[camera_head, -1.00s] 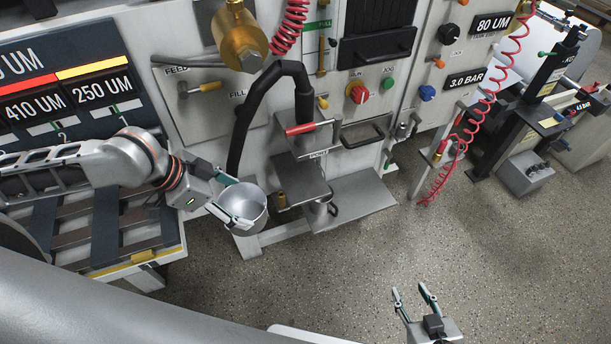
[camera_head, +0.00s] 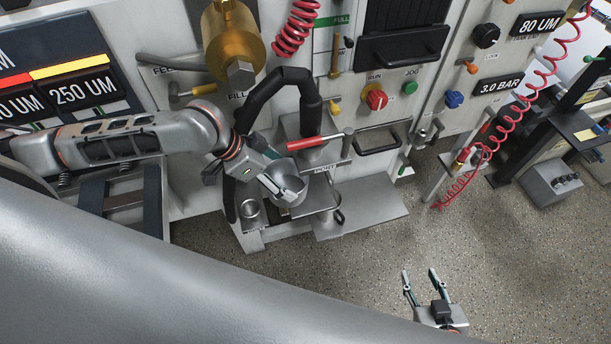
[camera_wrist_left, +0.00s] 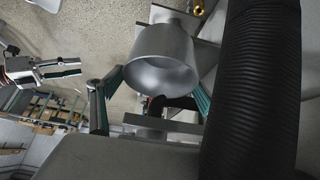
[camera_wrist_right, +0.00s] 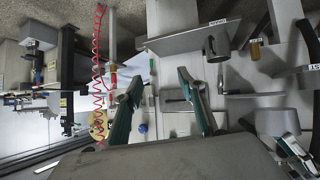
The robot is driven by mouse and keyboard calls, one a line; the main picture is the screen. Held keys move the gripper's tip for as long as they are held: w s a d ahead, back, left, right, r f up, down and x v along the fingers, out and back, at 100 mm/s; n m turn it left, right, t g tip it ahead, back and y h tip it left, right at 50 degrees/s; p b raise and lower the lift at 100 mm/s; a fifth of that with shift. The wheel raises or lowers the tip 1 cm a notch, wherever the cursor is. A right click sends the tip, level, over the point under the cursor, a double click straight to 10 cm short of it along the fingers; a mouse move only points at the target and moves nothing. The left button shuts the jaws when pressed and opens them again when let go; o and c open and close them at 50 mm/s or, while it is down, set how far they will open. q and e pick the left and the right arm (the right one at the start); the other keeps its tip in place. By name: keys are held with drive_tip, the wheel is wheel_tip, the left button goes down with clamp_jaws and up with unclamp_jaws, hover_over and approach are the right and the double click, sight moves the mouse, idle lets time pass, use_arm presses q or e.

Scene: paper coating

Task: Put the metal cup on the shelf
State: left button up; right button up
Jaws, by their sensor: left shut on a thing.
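The metal cup (camera_head: 287,188) is a plain grey, open-topped cup. My left gripper (camera_head: 277,182) is shut on it and holds it before the machine, below the black hose. In the left wrist view the cup (camera_wrist_left: 165,62) sits between the two fingers, its mouth towards the camera and its inside looking empty. My right gripper (camera_head: 427,287) is open and empty over the floor at the lower right. Its parted fingers (camera_wrist_right: 160,105) also show in the right wrist view.
A bent black hose (camera_head: 268,88) arches just above the cup. A red-handled lever (camera_head: 315,142) juts out beside it. A small metal cylinder (camera_head: 252,214) is left of the cup. A coiled red hose (camera_head: 505,115) hangs at the right. The floor in front is clear.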

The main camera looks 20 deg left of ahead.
sight(306, 177)
use_arm(q)
drive_tip(key=w+d+f, duration=0.1)
drive_tip(key=w+d, duration=0.1)
drive_tip(key=shift+d+f, duration=0.4)
drive_tip(key=shift+w+d+f, duration=0.85)
drive_tip(key=shift+d+f, duration=0.2)
use_arm(e)
drive_tip(key=shift+w+r, duration=0.1)
drive_tip(key=shift+w, duration=0.25)
use_arm(q)
drive_tip(key=shift+f, duration=0.1)
drive_tip(key=o, duration=1.5)
drive_tip(key=p+v, duration=0.1)
drive_tip(key=v, duration=1.1)
use_arm(e)
drive_tip(key=shift+r, duration=0.9)
